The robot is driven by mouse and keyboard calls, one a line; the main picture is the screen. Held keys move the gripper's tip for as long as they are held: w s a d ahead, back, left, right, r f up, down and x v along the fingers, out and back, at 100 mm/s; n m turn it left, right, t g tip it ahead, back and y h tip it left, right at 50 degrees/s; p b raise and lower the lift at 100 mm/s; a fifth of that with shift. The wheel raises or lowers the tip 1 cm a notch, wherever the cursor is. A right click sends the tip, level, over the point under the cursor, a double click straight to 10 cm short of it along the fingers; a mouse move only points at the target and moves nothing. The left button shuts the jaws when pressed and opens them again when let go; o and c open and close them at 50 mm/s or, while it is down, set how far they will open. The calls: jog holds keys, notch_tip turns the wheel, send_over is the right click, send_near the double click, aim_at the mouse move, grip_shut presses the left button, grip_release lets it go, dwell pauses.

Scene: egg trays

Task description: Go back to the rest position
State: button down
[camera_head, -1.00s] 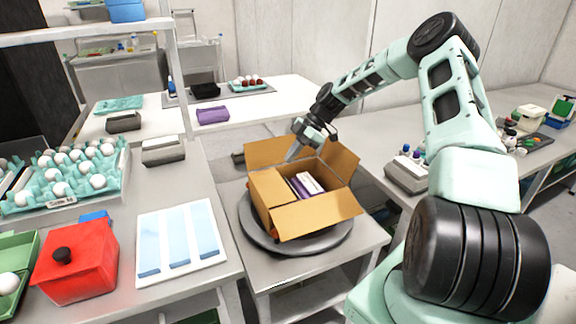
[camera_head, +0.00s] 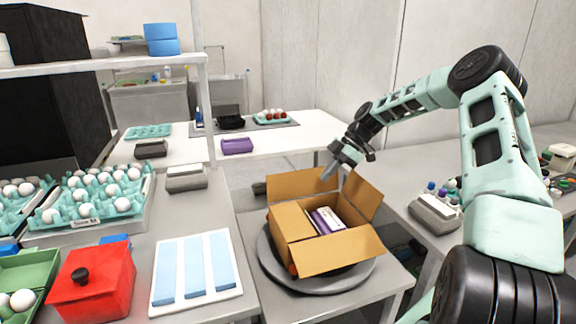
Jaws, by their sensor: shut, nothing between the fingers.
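My gripper (camera_head: 328,173) is at the end of my mint-green arm, which reaches in from the right. Its fingers point down at the far rim of an open cardboard box (camera_head: 342,254). The fingers are shut with nothing seen between them. Whether they touch the far flap cannot be told. The box holds a purple-and-white carton (camera_head: 327,220) and other items that are partly hidden. It sits on a round grey turntable (camera_head: 330,284).
Egg trays (camera_head: 95,222), a red lidded box (camera_head: 92,285) and a white board with blue strips (camera_head: 195,275) cover the left table. A grey bin with bottles (camera_head: 437,214) stands right of the box. The back table has a purple container (camera_head: 237,146).

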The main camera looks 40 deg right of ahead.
jog(key=s+a+r+m+g+h, duration=0.1)
jog(key=s+a, duration=0.1)
jog(key=a, duration=0.8)
jog(key=s+a+r+g+h, duration=0.1)
jog(key=s+a+r+g, duration=0.15)
jog(key=a, duration=0.75)
jog(key=s+a+r+m+h, duration=0.1)
jog(key=s+a+h, duration=0.1)
jog(key=a, duration=0.7)
jog(key=s+a+r+m+h, duration=0.2)
jog(key=s+a, duration=0.9)
jog(key=s, duration=0.4)
jog(key=s+m+t, duration=0.1)
jog(key=s+m, duration=0.2)
jog(key=s, duration=0.9)
jog(key=shift+s+a+h, duration=0.15)
jog(key=shift+a+h, duration=0.25)
jog(key=shift+a, duration=0.05)
